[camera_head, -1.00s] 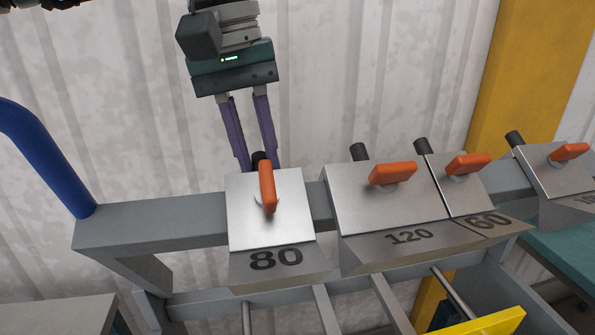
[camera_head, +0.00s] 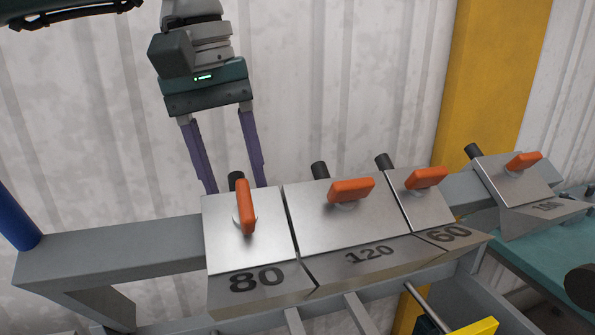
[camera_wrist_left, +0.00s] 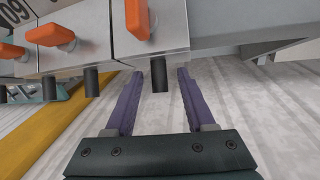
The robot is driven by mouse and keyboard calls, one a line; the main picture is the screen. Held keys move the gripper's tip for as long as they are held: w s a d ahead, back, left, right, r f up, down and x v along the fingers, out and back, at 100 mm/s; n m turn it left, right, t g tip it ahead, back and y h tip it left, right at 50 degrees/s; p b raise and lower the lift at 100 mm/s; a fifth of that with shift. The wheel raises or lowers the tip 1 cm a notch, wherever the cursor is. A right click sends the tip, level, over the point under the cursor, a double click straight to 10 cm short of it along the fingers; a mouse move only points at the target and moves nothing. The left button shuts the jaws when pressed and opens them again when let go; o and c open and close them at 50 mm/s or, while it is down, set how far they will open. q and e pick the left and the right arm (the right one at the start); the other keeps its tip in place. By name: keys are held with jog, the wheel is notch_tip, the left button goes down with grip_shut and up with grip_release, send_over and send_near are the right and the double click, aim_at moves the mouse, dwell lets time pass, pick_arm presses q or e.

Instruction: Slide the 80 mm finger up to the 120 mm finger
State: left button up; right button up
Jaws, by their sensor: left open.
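The 80 mm finger (camera_head: 250,250) sits on the grey rail, its orange lever (camera_head: 245,207) pointing roughly along the finger. The 120 mm finger (camera_head: 350,225) is directly to its right, with only a thin dark seam between them; I cannot tell if they touch. My left gripper (camera_head: 237,187) is open behind the 80 mm finger, its purple fingers on either side of that finger's black peg (camera_head: 236,180). In the left wrist view the peg (camera_wrist_left: 160,76) stands between the spread fingers, clear of both. My right gripper is not in view.
The 60 mm finger (camera_head: 425,205) is against the 120 mm finger's right side. The 100 finger (camera_head: 515,180) stands apart further right, above a teal surface (camera_head: 545,245). The rail (camera_head: 120,258) is bare to the left, near a blue post (camera_head: 15,220). A yellow column (camera_head: 490,80) stands behind.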

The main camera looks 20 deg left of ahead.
pick_arm(q)
notch_tip(320, 180, up, 10)
jog(key=a+b, duration=0.1)
jog(key=b, duration=0.1)
jog(key=shift+s+a, duration=0.2)
jog(key=shift+s, duration=0.15)
jog(key=shift+f, duration=0.1)
